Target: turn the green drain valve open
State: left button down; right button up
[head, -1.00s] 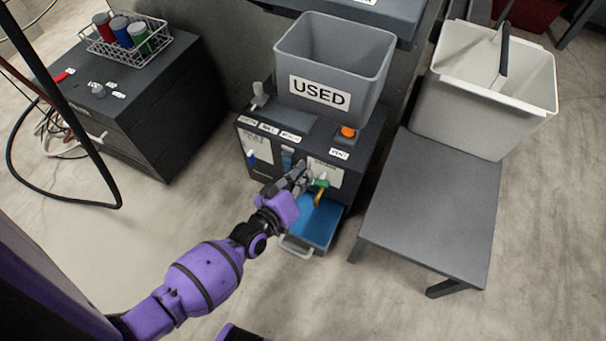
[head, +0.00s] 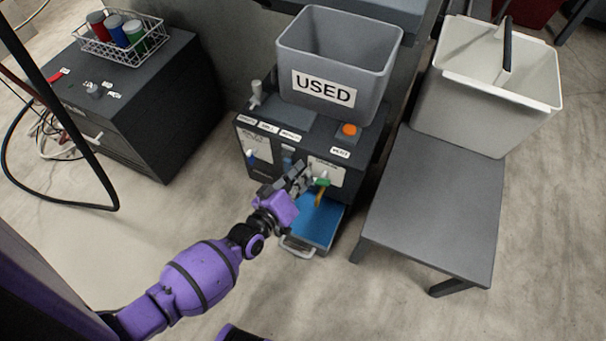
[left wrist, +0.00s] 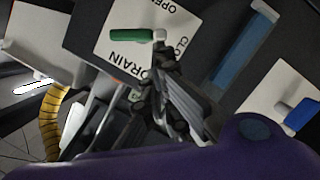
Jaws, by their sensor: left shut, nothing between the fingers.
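The green drain valve handle (head: 323,182) is on the front of the dark machine (head: 262,150). In the left wrist view the green handle (left wrist: 132,34) sticks out from a pale pivot on a white plate (left wrist: 100,45) marked DRAIN, with OPEN and a partly hidden second word. My left gripper (head: 303,173) is shut and empty, just left of the valve. In the left wrist view its fingertips (left wrist: 162,52) are close to the pivot end of the handle; I cannot tell whether they touch it. My right gripper is not in view.
A yellow spout (head: 320,197) hangs below the valve over a blue tray (head: 316,222). A grey USED bin (head: 370,88) stands on the machine beside an orange button (head: 348,129). A grey table (head: 440,200) is close on the right. Open floor lies in front.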

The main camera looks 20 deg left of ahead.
pick_arm(q)
jog(key=shift+a+f+n+b, duration=0.25)
jog(key=shift+f+n+b, duration=0.25)
jog(key=shift+n+b, duration=0.3)
dwell(0.9)
jog(key=shift+a+f, duration=0.1)
jog(key=shift+f, duration=0.2)
dwell(1.8)
